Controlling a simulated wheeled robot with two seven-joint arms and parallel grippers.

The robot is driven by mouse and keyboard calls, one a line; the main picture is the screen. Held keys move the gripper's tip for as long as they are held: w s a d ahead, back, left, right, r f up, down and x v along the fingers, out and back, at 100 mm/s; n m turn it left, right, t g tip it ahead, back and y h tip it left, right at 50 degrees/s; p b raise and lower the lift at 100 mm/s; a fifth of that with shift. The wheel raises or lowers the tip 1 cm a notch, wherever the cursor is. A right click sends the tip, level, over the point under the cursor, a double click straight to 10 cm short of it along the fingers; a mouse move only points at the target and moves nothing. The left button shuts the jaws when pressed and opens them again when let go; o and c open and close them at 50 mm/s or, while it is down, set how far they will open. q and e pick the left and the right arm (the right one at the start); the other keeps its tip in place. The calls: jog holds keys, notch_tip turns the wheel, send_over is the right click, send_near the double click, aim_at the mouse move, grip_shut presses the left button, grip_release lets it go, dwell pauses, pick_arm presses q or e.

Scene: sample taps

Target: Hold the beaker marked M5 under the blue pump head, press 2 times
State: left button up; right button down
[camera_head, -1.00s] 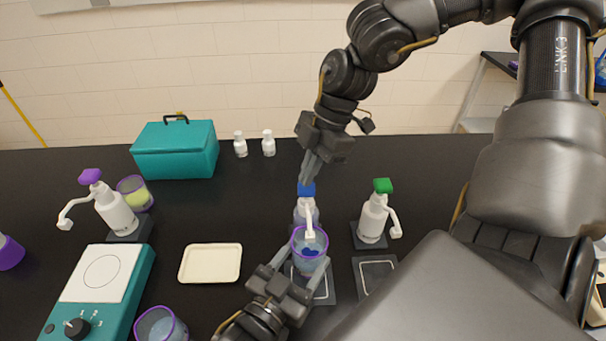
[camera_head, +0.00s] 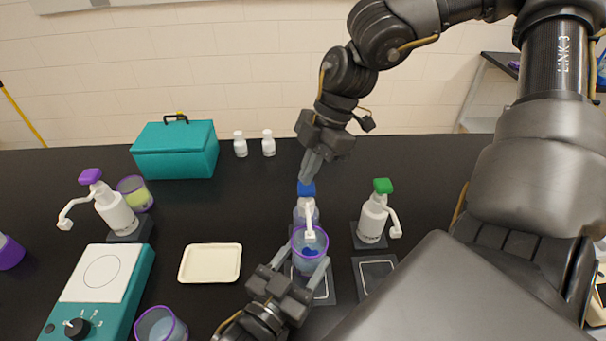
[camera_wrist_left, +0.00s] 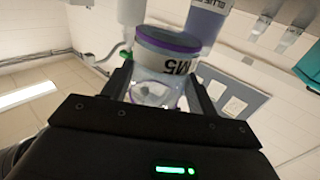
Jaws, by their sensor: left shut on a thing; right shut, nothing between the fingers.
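The beaker marked M5 (camera_head: 308,254) has a purple rim and some blue at its bottom. My left gripper (camera_head: 301,276) is shut on it and holds it under the spout of the pump with the blue head (camera_head: 306,189). Whether the tips touch the head I cannot tell.
A green-headed pump (camera_head: 374,215) stands to the right, a purple-headed pump (camera_head: 112,207) to the left. A cream tray (camera_head: 211,262), a teal hotplate (camera_head: 128,295) and another beaker (camera_head: 160,326) lie left of my left gripper. A teal box (camera_head: 176,150) stands behind.

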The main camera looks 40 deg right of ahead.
jog(key=shift+f, duration=1)
jog(key=shift+r, duration=1.15)
jog(key=shift+r, duration=2.5)
